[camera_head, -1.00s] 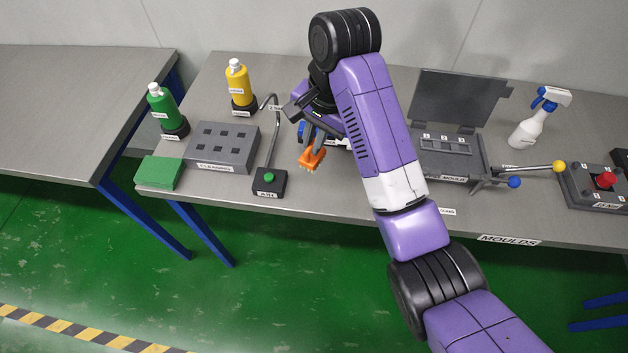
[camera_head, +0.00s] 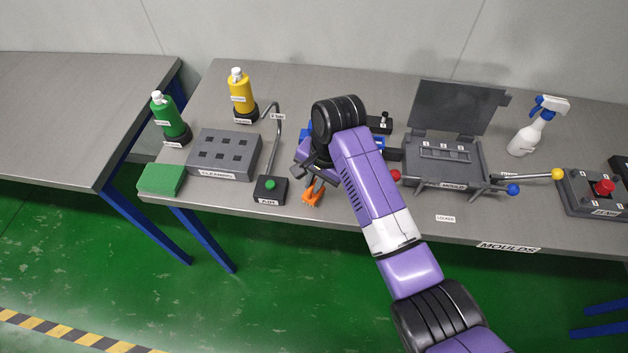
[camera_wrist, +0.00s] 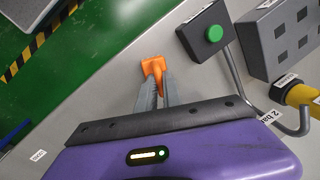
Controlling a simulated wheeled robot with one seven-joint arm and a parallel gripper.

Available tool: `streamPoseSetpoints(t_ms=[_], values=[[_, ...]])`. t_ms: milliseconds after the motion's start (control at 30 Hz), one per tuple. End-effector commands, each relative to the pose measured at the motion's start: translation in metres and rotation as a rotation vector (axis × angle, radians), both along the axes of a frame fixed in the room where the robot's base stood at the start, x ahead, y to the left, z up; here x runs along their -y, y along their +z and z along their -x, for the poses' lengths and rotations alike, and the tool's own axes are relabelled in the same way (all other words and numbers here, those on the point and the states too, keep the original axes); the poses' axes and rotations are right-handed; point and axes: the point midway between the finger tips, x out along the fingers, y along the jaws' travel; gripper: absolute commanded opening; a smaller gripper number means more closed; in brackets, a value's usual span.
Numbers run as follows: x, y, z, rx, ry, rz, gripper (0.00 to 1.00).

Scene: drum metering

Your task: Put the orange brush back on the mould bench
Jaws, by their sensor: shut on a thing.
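The orange brush (camera_head: 312,194) is low over the mould bench (camera_head: 360,212), just right of the AIR button box. My gripper (camera_head: 314,184) points down at it from above. In the wrist view my gripper (camera_wrist: 157,88) is shut on the orange brush (camera_wrist: 153,66), with the grey fingers on either side of it. I cannot tell whether the brush touches the bench top. The arm hides part of the bench behind it.
The AIR box (camera_head: 270,189) with its green button and bent pipe stands close left of the brush. The grey CLEANING block (camera_head: 225,153), green pad (camera_head: 160,179) and two bottles are farther left. The open mould (camera_head: 445,160) stands right. Bare bench lies in front of the mould.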

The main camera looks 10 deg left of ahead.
Motion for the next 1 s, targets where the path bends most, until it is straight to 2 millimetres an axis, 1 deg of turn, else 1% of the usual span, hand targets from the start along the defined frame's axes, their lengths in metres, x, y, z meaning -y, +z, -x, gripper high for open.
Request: streamPoseSetpoints(t_ms=[267, 300, 367, 400, 767, 867, 1000], values=[[0.000, -0.002, 0.000, 0.000, 0.000, 0.000, 0.00], [0.000, -0.003, 0.000, 0.000, 0.000, -0.001, 0.12], [0.000, -0.002, 0.000, 0.000, 0.000, -0.001, 0.24], [0.000, -0.002, 0.000, 0.000, 0.000, -0.001, 0.32], [0.000, 0.000, 0.000, 0.000, 0.000, -0.001, 0.32], [0.001, 0.008, 0.000, 0.002, 0.000, -0.001, 0.32], [0.005, 0.030, 0.001, 0.003, 0.000, -0.003, 0.32]])
